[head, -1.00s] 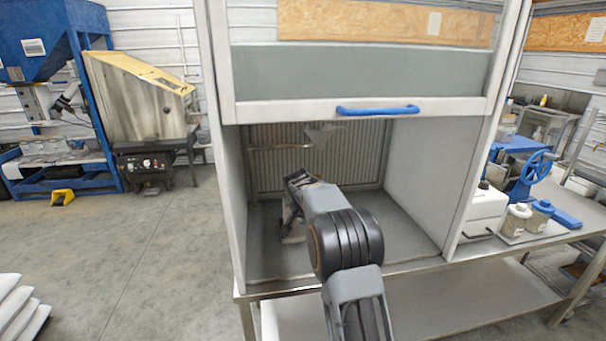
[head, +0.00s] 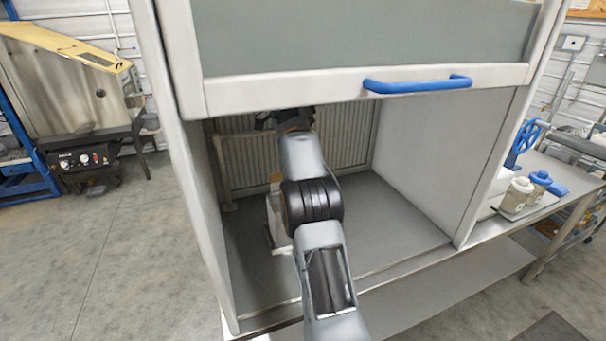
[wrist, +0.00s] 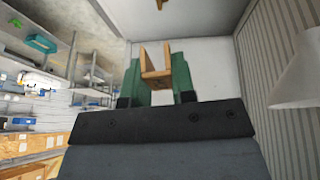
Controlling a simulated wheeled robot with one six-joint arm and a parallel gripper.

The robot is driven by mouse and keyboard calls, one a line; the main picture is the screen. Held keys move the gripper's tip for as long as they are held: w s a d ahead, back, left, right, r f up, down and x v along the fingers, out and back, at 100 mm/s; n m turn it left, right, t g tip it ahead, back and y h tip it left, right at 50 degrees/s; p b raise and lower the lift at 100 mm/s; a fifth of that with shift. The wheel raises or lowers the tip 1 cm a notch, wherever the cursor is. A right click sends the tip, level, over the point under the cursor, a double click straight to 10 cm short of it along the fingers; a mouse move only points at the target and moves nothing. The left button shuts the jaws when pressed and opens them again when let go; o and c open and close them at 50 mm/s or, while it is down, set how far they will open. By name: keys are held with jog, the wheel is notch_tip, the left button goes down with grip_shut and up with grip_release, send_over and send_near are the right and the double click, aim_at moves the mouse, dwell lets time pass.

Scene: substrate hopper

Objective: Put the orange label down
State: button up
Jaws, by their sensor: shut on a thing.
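In the wrist view, my gripper (wrist: 157,75) has green fingers shut on an orange-brown, U-shaped piece (wrist: 155,64), which I take to be the orange label. In the head view, my arm reaches under the raised sash into the white hood, and my gripper (head: 285,118) is a dark shape high up near the sash's lower edge. The label cannot be made out in the head view. My arm hides part of the hood's inside.
The hood (head: 425,140) has a blue-handled sash (head: 418,85) and a grey floor (head: 385,215), clear on the right. A pale object (head: 274,212) stands partly behind my arm. A white cone (wrist: 298,75) shows at right in the wrist view. Bottles (head: 517,194) stand outside.

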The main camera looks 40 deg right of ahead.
notch_tip(320, 180, down, 5)
jog(key=b, duration=0.4)
jog(key=shift+f, duration=0.2)
jog(key=shift+f+b, duration=1.05)
jog(key=shift+f, duration=1.1)
jog(key=shift+f, duration=0.1)
jog(key=o, duration=0.9)
jog(key=shift+f+b, duration=0.2)
jog(key=shift+b, duration=0.4)
